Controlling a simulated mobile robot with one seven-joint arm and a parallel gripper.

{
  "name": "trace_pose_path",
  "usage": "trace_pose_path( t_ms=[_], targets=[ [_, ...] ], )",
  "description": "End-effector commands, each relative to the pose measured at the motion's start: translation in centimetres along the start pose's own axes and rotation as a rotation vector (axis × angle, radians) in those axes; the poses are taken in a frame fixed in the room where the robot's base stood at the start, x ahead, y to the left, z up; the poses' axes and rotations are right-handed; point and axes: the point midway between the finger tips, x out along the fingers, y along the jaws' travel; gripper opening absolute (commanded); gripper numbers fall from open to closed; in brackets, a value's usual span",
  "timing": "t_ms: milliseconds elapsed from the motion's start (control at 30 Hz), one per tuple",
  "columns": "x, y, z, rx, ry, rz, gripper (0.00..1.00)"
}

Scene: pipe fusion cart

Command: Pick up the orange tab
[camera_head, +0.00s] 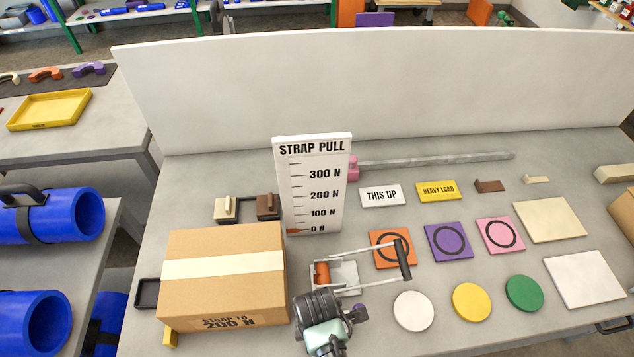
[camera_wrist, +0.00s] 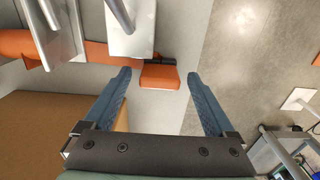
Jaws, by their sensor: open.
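The orange tab (camera_wrist: 160,77) is a small orange block with a dark strip along its far edge. In the wrist view it lies between my open fingertips, on or just above the pale grey table, near the table edge. My gripper (camera_wrist: 157,78) has one blue-grey finger on each side of it, with visible gaps, and holds nothing. Whether the fingers are down at its height is unclear. In the head view I cannot make out the tab near my gripper. The metal ratchet (camera_head: 343,274) with an orange roll stands just beyond; it also shows in the wrist view (camera_wrist: 130,30).
The taped cardboard box (camera_head: 222,285) stands close to my gripper on the left. The strap pull gauge (camera_head: 331,205) stands behind the ratchet. White (camera_head: 414,310), yellow (camera_head: 471,302) and green (camera_head: 524,293) discs lie to the right. Floor shows beyond the table edge.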

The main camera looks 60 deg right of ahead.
Motion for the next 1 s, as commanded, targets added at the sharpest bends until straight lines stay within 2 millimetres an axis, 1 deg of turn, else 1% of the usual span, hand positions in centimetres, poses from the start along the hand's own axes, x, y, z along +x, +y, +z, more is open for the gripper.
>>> trace_pose_path(
  t_ms=[233,267,300,367,400,467,500,567,600,733,767,1000],
  targets=[
    [0.16,0.04,-0.01,0.0,0.0,0.001,0.9],
    [0.16,0.04,-0.01,0.0,0.0,0.001,0.86],
    [0.15,0.04,-0.01,0.0,0.0,0.001,0.79],
    [0.15,0.04,-0.01,0.0,0.0,0.001,0.68],
    [0.14,0.04,-0.01,0.0,0.0,0.001,0.61],
    [0.14,0.04,-0.01,0.0,0.0,0.001,0.5],
    [0.14,0.04,-0.01,0.0,0.0,0.001,0.43],
    [0.14,0.04,-0.01,0.0,0.0,0.001,0.32],
    [0.14,0.04,-0.01,0.0,0.0,0.001,0.25],
    [0.13,0.04,-0.01,0.0,0.0,0.001,0.02],
    [0.13,0.04,-0.01,0.0,0.0,0.001,0.0],
    [-0.01,0.08,-0.02,0.0,0.001,0.002,0.0]
  ],
)
